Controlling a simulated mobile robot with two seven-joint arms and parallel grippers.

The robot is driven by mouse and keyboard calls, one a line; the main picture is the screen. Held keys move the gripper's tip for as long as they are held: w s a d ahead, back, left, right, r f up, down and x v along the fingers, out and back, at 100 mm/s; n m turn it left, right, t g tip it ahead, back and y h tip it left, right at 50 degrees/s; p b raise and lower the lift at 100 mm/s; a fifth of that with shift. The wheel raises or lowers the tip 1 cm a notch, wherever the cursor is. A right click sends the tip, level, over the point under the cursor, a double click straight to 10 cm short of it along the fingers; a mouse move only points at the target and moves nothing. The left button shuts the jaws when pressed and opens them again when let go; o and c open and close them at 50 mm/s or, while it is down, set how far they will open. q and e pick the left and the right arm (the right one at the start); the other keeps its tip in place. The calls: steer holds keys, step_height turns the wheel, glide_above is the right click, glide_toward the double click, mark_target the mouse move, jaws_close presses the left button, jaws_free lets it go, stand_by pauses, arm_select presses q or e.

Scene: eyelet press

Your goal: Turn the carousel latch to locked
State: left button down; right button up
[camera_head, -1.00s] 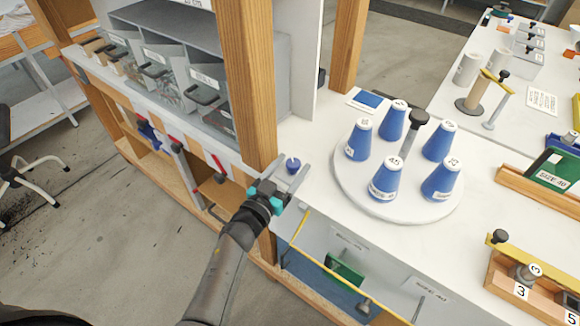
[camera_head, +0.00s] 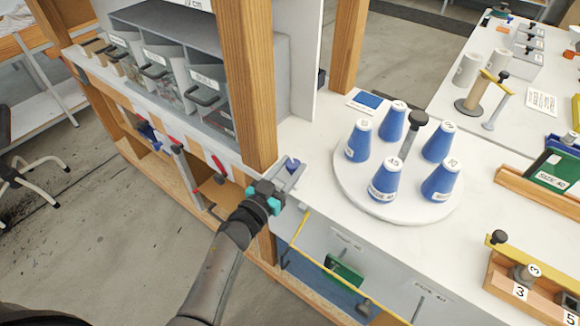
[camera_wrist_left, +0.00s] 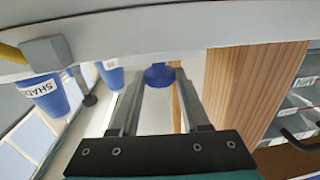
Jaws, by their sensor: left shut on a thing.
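The carousel (camera_head: 350,192) is a round white plate on the white bench, with several blue cones standing around a dark-topped centre post (camera_head: 412,132). A small blue knob (camera_head: 292,163), which looks like the carousel latch, is on the bench just left of the carousel. My left gripper (camera_head: 291,172) is shut on this knob, with one finger on each side. In the left wrist view the knob (camera_wrist_left: 158,76) shows between the two fingertips. Any lock marking is too small or hidden to read. My right gripper is not in view.
A wooden post (camera_head: 252,90) stands close to the left of my gripper, beside grey bins (camera_head: 205,88). A blue-and-white card (camera_head: 367,101) lies behind the carousel.

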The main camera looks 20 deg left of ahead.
arm_select(q)
steer(key=shift+a+m+h+p, duration=0.15)
steer(key=shift+m+h+p, duration=0.15)
steer(key=shift+m+h, duration=0.35)
steer(key=shift+w+a+m+g+h, duration=0.1)
steer(key=shift+m+g+h, duration=0.45)
steer(key=shift+h, duration=0.4)
steer(key=shift+a+m+g+h, duration=0.1)
steer(key=shift+m+g+h, duration=0.5)
steer(key=shift+h, duration=0.3)
steer(key=shift+w+m+g+h+b, duration=0.1)
steer(key=shift+m+g+h+b, duration=0.7)
steer(key=shift+h, duration=0.4)
steer(key=shift+c, duration=1.9)
jaws_free()
